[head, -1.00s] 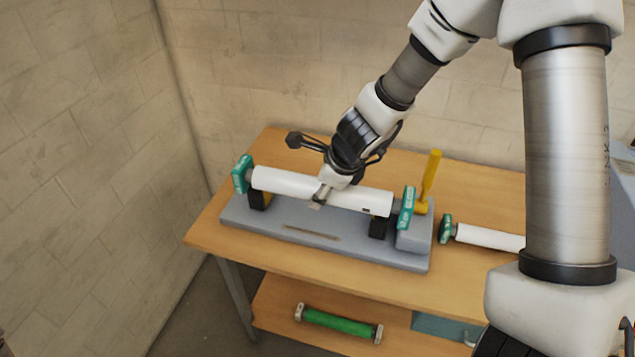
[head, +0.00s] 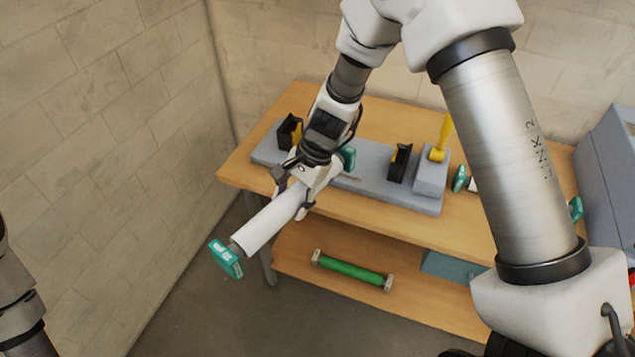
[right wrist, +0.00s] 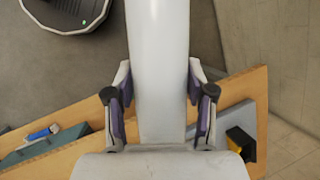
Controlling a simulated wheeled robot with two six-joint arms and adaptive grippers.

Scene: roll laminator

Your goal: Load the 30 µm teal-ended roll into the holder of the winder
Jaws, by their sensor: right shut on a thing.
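My right gripper (head: 298,198) is shut around the middle of a white roll with teal ends (head: 262,226). The roll is held aslant, its near teal end out past the table's front left edge. In the right wrist view the roll (right wrist: 159,60) runs between both fingers (right wrist: 159,115). The winder's grey base (head: 374,189) stands on the table, its left black-and-yellow holder (head: 288,132) and right holder (head: 399,163) empty. A second teal-ended roll (head: 460,179) lies right of the winder, mostly behind my arm. I cannot read the thickness labels. My left gripper is out of view.
A yellow lever (head: 444,130) stands up at the winder's right end. A green roll (head: 352,270) lies on the lower shelf (head: 300,260) beside a teal-grey item (head: 450,267). A grey machine (head: 610,165) is at the far right. A block wall (head: 110,110) bounds the left.

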